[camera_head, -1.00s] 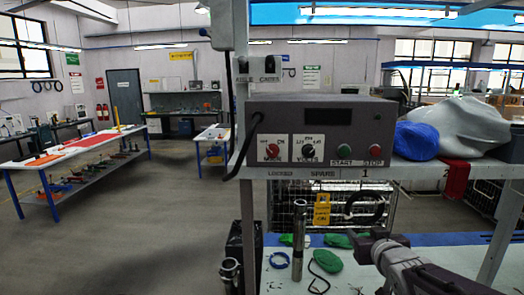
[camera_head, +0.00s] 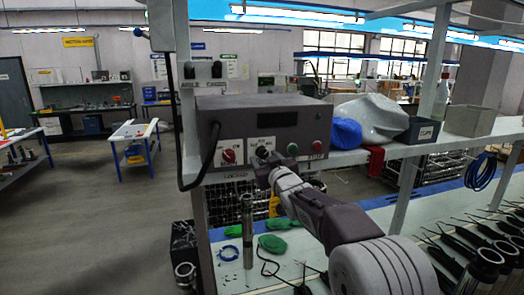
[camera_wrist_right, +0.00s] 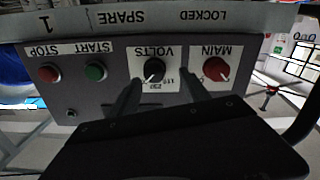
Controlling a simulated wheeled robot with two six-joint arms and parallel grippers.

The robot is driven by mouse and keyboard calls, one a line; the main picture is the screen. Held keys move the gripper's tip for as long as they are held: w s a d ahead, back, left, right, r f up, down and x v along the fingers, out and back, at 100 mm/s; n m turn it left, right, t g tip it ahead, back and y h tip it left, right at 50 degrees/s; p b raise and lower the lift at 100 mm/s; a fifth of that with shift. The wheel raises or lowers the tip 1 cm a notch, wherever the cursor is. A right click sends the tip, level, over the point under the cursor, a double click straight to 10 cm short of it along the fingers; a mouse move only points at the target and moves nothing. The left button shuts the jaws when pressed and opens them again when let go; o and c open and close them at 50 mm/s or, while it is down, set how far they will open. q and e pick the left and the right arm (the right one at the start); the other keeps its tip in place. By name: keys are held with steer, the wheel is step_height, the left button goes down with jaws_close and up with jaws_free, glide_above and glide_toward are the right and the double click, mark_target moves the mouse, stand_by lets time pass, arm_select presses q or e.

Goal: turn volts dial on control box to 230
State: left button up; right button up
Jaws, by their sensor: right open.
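The grey control box (camera_head: 290,117) stands on the shelf, with its front panel facing me. Its black volts dial (camera_head: 262,152) sits on a white plate, right of the red main dial (camera_head: 228,156). In the upside-down right wrist view, the volts dial (camera_wrist_right: 154,70) shows with number marks around it; its exact setting is hard to read. My right gripper (camera_head: 268,167) is open just in front of the volts dial. In the wrist view its fingers (camera_wrist_right: 161,82) lie apart, one on each side of the dial, apparently empty. My left gripper is out of view.
Green start (camera_wrist_right: 96,71) and red stop (camera_wrist_right: 49,73) buttons are beside the dial. A blue bag (camera_head: 346,132) lies right of the box. A metal tube (camera_head: 247,230) stands on the bench below. A black cable hangs left of the box.

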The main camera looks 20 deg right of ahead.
mark_target(266, 155)
steer(key=shift+w+d+f+p, duration=0.1)
steer(key=shift+w+d+p, duration=0.15)
steer(key=shift+w, duration=0.4)
steer(key=shift+w+d+p, duration=0.15)
steer(key=shift+w+d, duration=0.1)
steer(key=shift+w, duration=0.35)
steer(key=shift+w+d+f, duration=0.1)
steer(key=shift+d, duration=0.15)
steer(key=shift+s+a, duration=0.15)
steer(key=shift+s, duration=0.05)
steer(key=shift+a, duration=0.2)
steer(key=c, duration=0.4)
steer(key=shift+a, duration=0.1)
steer(key=c, duration=0.5)
steer(key=shift+d, duration=0.2)
jaws_close()
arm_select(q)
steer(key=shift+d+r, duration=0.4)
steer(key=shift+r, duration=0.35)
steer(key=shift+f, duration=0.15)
